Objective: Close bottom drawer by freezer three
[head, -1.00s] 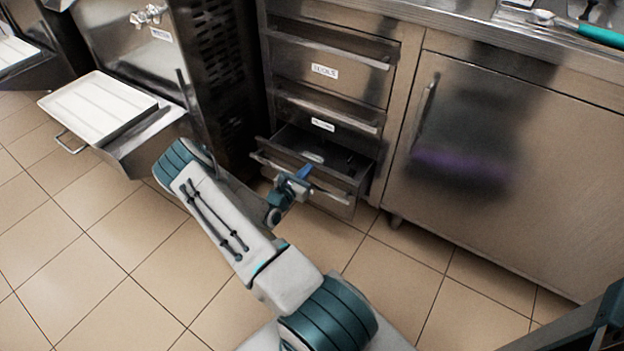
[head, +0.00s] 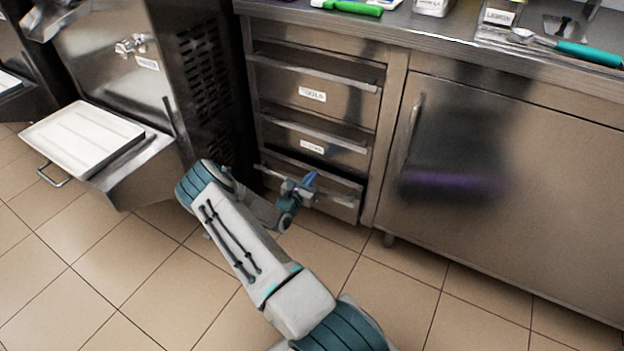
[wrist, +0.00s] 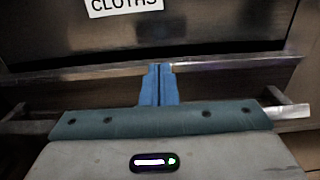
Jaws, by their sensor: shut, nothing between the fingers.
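The bottom drawer (head: 338,208) of the steel drawer unit is nearly in, with a narrow dark gap left along its top. My gripper (head: 310,180) is at the middle of this drawer's front. In the wrist view, the shut blue fingers (wrist: 159,70) meet the drawer's top front edge (wrist: 215,66), with nothing between them. They appear to touch it. The drawer's handle bar (wrist: 290,111) runs behind my gripper body, which hides its middle. The drawer above carries a label reading CLOTHS (wrist: 125,5).
A freezer (head: 120,75) with a white tray (head: 82,141) on a jutting shelf stands left of the drawers. A steel cupboard door (head: 520,200) is at the right. Tools lie on the counter (head: 430,25). The tiled floor in front is clear.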

